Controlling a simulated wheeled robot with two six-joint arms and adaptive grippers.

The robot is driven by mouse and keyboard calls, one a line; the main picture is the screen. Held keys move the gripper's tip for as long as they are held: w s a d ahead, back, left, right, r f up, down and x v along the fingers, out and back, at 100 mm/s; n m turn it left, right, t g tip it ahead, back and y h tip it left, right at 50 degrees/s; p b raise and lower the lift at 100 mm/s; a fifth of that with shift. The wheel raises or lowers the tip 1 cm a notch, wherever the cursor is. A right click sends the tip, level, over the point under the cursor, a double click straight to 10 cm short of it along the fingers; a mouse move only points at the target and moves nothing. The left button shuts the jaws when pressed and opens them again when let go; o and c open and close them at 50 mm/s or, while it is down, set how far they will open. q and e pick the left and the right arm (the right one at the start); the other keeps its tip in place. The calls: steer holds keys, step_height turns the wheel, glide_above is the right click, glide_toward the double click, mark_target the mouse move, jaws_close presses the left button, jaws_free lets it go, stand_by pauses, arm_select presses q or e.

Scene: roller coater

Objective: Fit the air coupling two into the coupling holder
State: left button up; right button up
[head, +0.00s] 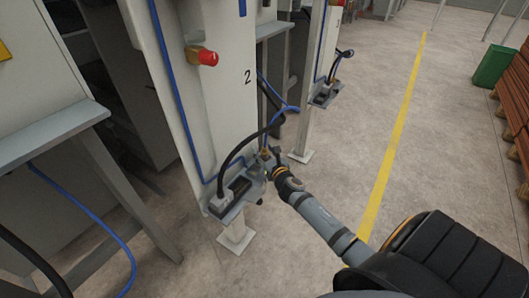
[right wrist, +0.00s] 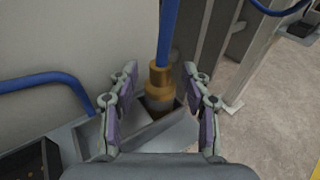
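Air coupling two (right wrist: 159,78) is a brass fitting with a darker lower part, upright on the end of a blue hose (right wrist: 168,30). In the right wrist view its lower end is inside the grey, open-topped coupling holder (right wrist: 177,133); how deep it sits is hidden. My right gripper (right wrist: 160,78) is open, one finger on each side of the coupling, with a small gap on both sides. In the head view the right gripper (head: 268,155) is at the bracket on the post marked 2, and the coupling is tiny there. My left gripper is not in view.
A grey bracket tray (head: 226,208) with a black cable and plug is left of the gripper. A red emergency button (head: 203,56) is higher on the white post (head: 222,100). A similar post stands behind.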

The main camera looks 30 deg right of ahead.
steer(key=shift+r, duration=0.2)
steer(key=v, duration=1.2)
steer(key=s+d+f+m+g+h, duration=0.1)
steer(key=s+f+m+g, duration=0.3)
steer(key=f+m, duration=0.5)
steer(key=s+d+f+m+g+h, duration=0.1)
steer(key=s+f+m+g, duration=0.4)
steer(key=m, duration=0.5)
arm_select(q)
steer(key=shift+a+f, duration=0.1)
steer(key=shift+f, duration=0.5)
arm_select(e)
steer(key=s+a+f+m+g+y, duration=0.5)
steer(key=s+a+f+m, duration=0.6)
steer(key=m, duration=0.3)
steer(key=shift+s+a+f, duration=0.15)
steer(key=shift+a, duration=0.75)
